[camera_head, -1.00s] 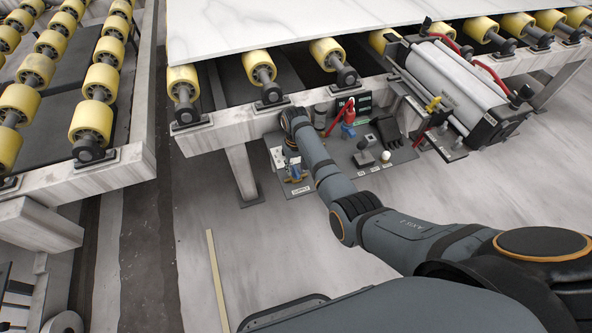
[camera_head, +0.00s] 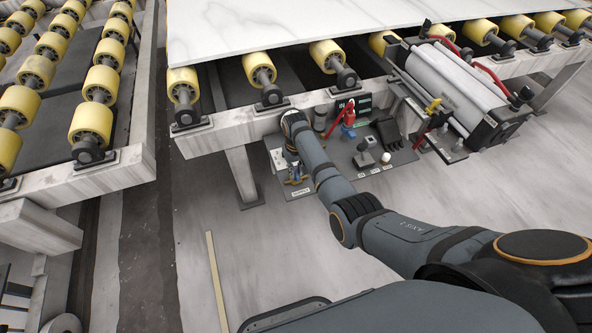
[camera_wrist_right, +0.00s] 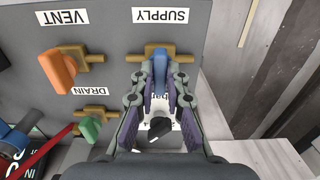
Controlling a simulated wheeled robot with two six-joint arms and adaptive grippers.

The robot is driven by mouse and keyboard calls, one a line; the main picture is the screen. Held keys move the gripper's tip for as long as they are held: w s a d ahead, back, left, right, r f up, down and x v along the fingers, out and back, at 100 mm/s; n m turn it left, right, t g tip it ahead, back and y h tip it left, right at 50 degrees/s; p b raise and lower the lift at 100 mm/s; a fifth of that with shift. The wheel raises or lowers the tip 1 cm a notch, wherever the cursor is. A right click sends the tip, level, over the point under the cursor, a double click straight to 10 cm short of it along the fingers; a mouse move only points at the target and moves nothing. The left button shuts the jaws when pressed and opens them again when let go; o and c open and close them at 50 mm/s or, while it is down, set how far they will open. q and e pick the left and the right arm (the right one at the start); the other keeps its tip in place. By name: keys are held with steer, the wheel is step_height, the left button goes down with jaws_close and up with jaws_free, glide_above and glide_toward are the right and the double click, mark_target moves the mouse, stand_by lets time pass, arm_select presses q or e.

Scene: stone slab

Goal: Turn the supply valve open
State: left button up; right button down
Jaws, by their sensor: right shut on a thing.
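The supply valve is a brass body (camera_wrist_right: 184,56) with a blue handle (camera_wrist_right: 160,70), below an upside-down SUPPLY label (camera_wrist_right: 160,15) in the right wrist view. The handle stands crosswise to the brass body. My right gripper (camera_wrist_right: 159,82) is shut on the blue handle, one finger on each side. In the head view the valve is small, low on the panel, and my right wrist (camera_head: 291,124) is above it. The contact is too small to make out there. My left gripper is not in view.
The panel also carries an orange vent handle (camera_wrist_right: 58,70) and a green drain handle (camera_wrist_right: 90,127), left of my gripper. A red lever (camera_head: 424,130) and a joystick (camera_head: 363,150) are to the right. The roller conveyor's beam (camera_head: 225,132) and white slab (camera_head: 300,25) overhang behind.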

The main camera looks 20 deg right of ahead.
steer(key=m+p, duration=0.2)
steer(key=m, duration=0.1)
steer(key=shift+r+m+p, duration=0.2)
steer(key=shift+m+p, duration=0.1)
steer(key=shift+p, duration=0.05)
steer(key=m+p, duration=0.1)
steer(key=m, duration=0.2)
steer(key=shift+f+m, duration=0.1)
steer(key=shift+m, duration=0.2)
steer(key=m+p, duration=0.1)
steer(key=m, duration=0.4)
steer(key=shift+p, duration=0.3)
steer(key=m, duration=0.5)
steer(key=shift+f, duration=0.1)
steer(key=shift+m, duration=0.4)
steer(key=c, duration=1.4)
jaws_free()
steer(key=shift+o, duration=0.2)
